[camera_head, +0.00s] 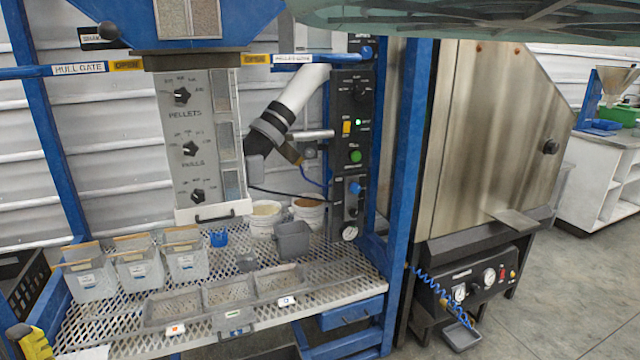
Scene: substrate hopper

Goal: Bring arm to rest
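My gripper cannot be made out in the head view, so its fingers and anything in them are not shown. A white tube with dark bands (301,90) slants down behind the dosing column (195,140). I cannot tell whether it is part of the machine or of an arm.
A perforated bench (120,323) holds clear bins (92,284), grey trays (172,306), a blue cup (218,238), a grey tub (292,240) and white buckets (264,219). Blue posts (409,150) and a steel cabinet (500,130) stand right. Floor (570,290) is clear there.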

